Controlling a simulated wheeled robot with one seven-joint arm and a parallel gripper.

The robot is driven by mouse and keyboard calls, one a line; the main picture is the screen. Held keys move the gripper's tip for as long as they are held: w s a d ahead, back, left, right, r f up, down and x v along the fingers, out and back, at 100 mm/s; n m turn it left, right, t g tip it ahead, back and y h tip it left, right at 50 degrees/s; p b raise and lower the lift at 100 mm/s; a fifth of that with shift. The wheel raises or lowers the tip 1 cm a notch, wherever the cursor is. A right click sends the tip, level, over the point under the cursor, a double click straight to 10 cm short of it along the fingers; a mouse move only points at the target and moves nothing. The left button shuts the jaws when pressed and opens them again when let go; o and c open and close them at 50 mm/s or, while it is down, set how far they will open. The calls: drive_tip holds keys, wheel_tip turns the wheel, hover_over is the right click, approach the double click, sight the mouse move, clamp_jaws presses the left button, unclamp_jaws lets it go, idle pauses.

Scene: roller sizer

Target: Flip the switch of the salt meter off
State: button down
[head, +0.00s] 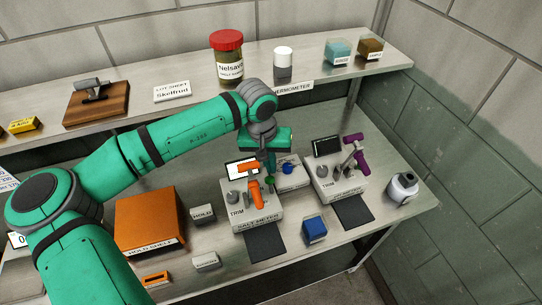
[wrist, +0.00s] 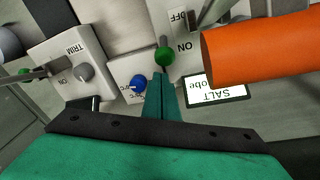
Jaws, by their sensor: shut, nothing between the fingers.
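The salt meter (head: 252,218) is a pale box with a tilted screen, a grey TRIM knob, an orange probe (head: 254,192) and a front label. Its switch is a metal lever with a green ball tip (wrist: 163,57), also seen in the head view (head: 268,183). In the wrist view the ball lies beside the ON mark; OFF is printed farther up. My gripper (wrist: 160,80) is shut and empty, pointing down at the meter's right side, its fingertips just below the ball in the wrist view. I cannot tell whether they touch it. The arm hides little of the meter.
A small box with a blue knob (wrist: 138,82) sits close to my fingers. A similar meter (head: 335,178) with a purple probe (head: 355,147) stands to the right. A shelf runs behind.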

drive_tip(key=shift+s+a+r, duration=0.1)
drive_tip(key=shift+s, duration=0.5)
drive_tip(key=shift+s+d+r, duration=0.3)
drive_tip(key=shift+s+r, duration=0.15)
drive_tip(key=shift+s, duration=0.35)
drive_tip(key=shift+r, duration=0.1)
drive_tip(key=shift+r, duration=0.75)
drive_tip(key=shift+w, duration=0.1)
